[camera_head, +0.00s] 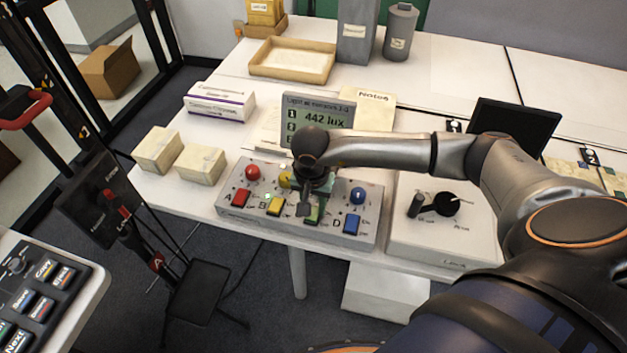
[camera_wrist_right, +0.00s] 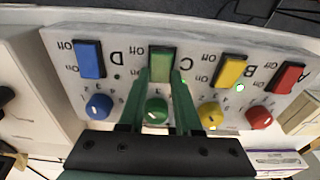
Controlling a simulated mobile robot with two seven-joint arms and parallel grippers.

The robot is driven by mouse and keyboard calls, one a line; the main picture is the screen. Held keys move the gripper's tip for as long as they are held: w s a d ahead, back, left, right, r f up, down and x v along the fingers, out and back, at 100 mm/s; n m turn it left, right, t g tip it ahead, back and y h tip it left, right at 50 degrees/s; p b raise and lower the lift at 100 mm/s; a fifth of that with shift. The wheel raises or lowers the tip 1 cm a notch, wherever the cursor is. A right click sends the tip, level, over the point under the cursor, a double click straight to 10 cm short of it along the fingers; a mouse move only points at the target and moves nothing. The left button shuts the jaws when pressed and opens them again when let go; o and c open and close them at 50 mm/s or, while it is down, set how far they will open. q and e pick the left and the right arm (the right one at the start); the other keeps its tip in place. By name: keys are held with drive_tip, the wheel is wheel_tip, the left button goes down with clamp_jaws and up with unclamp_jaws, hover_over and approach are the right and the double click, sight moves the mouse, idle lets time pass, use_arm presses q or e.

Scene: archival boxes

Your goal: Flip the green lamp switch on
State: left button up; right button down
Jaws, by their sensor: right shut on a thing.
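A grey switch box (camera_head: 225,207) stands at the table's front edge, with red, yellow, green and blue rocker switches and a knob behind each. The green switch (camera_head: 313,214) is partly hidden by my right gripper (camera_head: 305,205) in the head view. In the right wrist view the green switch (camera_wrist_right: 162,63) lies between the two fingertips of my right gripper (camera_wrist_right: 160,78), which is shut on it. The green knob (camera_wrist_right: 155,110) shows between the fingers. A small light near the yellow switch (camera_wrist_right: 231,70) is lit. My left gripper is out of view.
A display (camera_head: 320,113) behind the box reads 442 lux. A box with a black dial (camera_head: 440,235) stands right of it. Two cream blocks (camera_head: 199,165) lie to the left. A tray (camera_head: 292,62) and grey containers are at the back.

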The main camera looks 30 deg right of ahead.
sight(313, 214)
drive_tip(key=c, duration=0.6)
unclamp_jaws()
wheel_tip(313, 214, up, 13)
drive_tip(key=shift+s+a+f+b, duration=0.2)
drive_tip(key=shift+s+a+b, duration=0.15)
drive_tip(key=shift+s+a, duration=0.05)
drive_tip(key=shift+a+f, duration=0.1)
